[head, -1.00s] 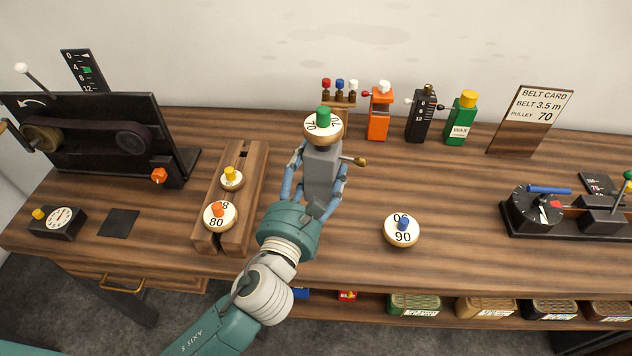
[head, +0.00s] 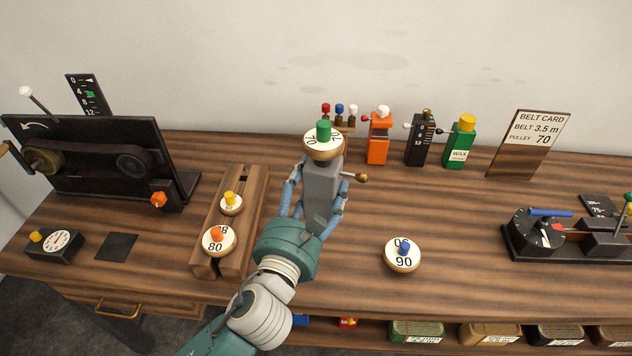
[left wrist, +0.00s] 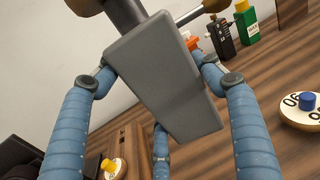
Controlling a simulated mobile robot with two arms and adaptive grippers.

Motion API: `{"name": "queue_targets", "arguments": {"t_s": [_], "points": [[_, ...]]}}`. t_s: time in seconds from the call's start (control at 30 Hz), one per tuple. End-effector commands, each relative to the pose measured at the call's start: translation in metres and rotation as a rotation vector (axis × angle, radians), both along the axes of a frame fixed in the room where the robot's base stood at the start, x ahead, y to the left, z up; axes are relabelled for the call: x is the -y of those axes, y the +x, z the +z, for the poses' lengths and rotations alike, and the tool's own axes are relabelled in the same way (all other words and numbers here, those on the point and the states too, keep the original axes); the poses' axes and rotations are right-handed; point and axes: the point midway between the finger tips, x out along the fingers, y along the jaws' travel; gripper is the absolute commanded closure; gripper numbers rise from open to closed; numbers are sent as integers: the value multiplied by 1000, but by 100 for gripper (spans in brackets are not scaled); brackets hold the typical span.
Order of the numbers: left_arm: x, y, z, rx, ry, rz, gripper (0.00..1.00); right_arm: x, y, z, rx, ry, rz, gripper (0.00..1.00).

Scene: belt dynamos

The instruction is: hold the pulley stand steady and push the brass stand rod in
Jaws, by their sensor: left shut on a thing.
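The pulley stand (head: 322,188) is a grey block that carries a cream-topped pulley marked 70 (head: 313,143) with a green knob. The brass stand rod (head: 361,177) sticks out of the stand's right side and ends in a round knob; its inner end is hidden. My left gripper (head: 318,180) has its blue fingers on both sides of the grey block and is shut on it. In the left wrist view the block (left wrist: 165,80) fills the space between the fingers, with the rod (left wrist: 212,6) at the top. My right gripper is not in view.
A wooden rack (head: 246,205) with pulleys stands left of my arm. A loose 90 pulley (head: 402,260) lies to the right on the bench. Orange (head: 378,142), black (head: 420,140) and green (head: 459,145) items stand behind.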

Motion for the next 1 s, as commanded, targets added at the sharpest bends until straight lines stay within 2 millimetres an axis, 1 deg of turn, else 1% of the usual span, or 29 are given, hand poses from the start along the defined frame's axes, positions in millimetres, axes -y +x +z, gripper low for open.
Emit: {"name": "queue_targets", "arguments": {"t_s": [0.03, 1.0], "points": [[0, 0, -4, 7, -2, -2, 88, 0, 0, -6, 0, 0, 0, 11], [0, -1, -90, 7, -2, -2, 88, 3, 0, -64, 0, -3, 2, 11]]}}
